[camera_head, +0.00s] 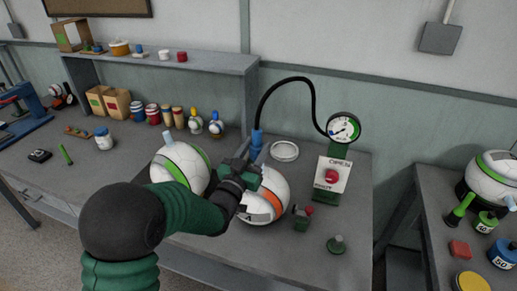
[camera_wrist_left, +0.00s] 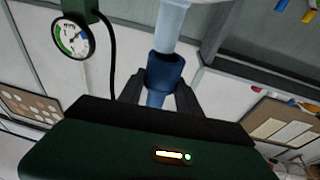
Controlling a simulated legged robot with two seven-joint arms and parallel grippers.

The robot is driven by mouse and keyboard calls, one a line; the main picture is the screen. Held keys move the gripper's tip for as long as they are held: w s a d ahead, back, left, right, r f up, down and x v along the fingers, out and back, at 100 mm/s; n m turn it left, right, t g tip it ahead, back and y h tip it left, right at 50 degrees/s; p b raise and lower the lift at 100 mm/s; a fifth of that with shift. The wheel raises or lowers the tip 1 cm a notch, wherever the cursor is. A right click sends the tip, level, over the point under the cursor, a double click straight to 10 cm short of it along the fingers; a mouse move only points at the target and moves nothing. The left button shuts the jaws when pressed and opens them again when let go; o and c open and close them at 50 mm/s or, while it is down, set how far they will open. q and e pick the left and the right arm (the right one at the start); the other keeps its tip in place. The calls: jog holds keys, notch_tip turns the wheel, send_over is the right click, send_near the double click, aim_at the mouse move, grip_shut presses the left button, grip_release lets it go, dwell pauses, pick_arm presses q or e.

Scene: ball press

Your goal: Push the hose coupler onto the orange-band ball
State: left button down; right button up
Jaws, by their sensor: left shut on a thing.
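The hose coupler (camera_head: 257,139) is blue, upright, on the end of a black hose; it also shows in the left wrist view (camera_wrist_left: 165,72). My left gripper (camera_head: 243,171) is shut on it, one finger on each side in the left wrist view (camera_wrist_left: 160,97). The orange-band ball (camera_head: 273,193) sits on the bench right under the gripper, partly hidden by it. In the wrist view a pale blue stem (camera_wrist_left: 172,28) lines up with the coupler's end and appears to meet it; how deep it goes in is hidden. My right gripper is not in view.
A green-band ball (camera_head: 178,165) with a pale blue stem stands just left of the gripper. A white ring (camera_head: 285,151) lies behind the orange-band ball.

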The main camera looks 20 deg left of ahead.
pick_arm(q)
jog(key=shift+a, duration=0.2)
jog(key=shift+d+r, duration=0.1)
jog(key=shift+d, duration=0.25)
jog(key=shift+b, duration=0.3)
jog(key=shift+d, duration=0.1)
jog(key=shift+d, duration=0.1)
dwell(0.6)
jog(key=shift+f+b, duration=2.2)
jog(key=shift+b, duration=0.15)
